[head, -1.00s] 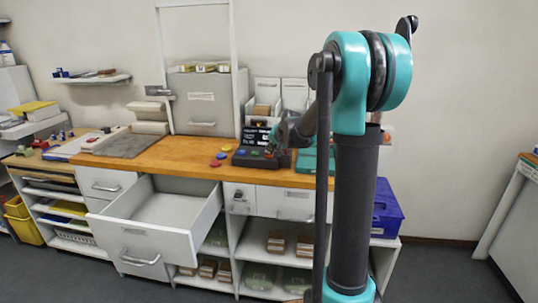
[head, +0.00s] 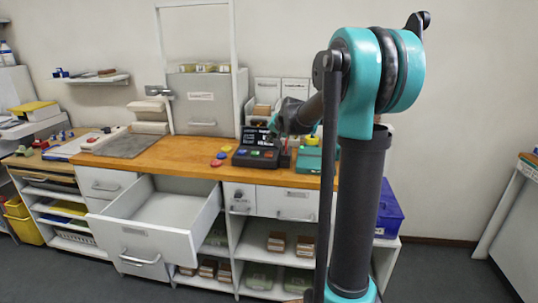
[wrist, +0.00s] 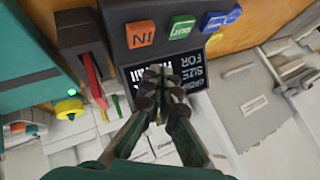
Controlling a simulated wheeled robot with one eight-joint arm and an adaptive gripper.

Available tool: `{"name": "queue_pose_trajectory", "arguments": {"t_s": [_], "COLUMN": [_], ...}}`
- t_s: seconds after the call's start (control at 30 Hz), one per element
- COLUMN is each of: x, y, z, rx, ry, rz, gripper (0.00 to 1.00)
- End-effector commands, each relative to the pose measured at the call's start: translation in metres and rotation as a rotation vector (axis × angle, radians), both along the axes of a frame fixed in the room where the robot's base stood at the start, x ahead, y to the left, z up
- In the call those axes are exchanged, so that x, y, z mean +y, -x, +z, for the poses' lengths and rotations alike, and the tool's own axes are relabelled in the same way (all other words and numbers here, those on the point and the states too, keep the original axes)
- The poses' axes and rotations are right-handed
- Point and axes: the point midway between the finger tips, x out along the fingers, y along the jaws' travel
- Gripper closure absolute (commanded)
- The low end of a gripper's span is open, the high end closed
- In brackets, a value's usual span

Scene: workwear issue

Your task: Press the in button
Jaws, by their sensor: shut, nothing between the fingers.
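The orange-red in button (wrist: 140,34) sits on a dark button box in the wrist view, with the lettering "IN" turned upside down. A black display (wrist: 185,72) with white lettering lies beside the row. My gripper (wrist: 160,76) is shut and empty; its fingertips appear over the display, apart from the in button in the picture. In the head view the button box (head: 256,157) stands on the wooden counter, with my gripper (head: 275,128) above its right part.
A teal device (head: 308,162) with a yellow-green knob (wrist: 69,108) stands right of the box, with a red-handled item (wrist: 92,75) between them. Coloured discs (head: 219,159) lie left of the box. An open drawer (head: 165,208) juts out in front of the counter (head: 185,155).

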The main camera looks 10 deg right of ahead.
Motion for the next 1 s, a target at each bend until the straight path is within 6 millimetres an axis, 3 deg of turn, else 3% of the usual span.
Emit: {"name": "queue_pose_trajectory", "arguments": {"t_s": [0.3, 0.9, 1.0], "x": [0.000, 0.000, 0.000], "y": [0.000, 0.000, 0.008], "z": [0.023, 0.023, 0.019], "rx": [0.000, 0.000, 0.006], "ry": [0.000, 0.000, 0.010], "rz": [0.000, 0.000, 0.008], "gripper": [1.00, 1.00, 1.00]}}
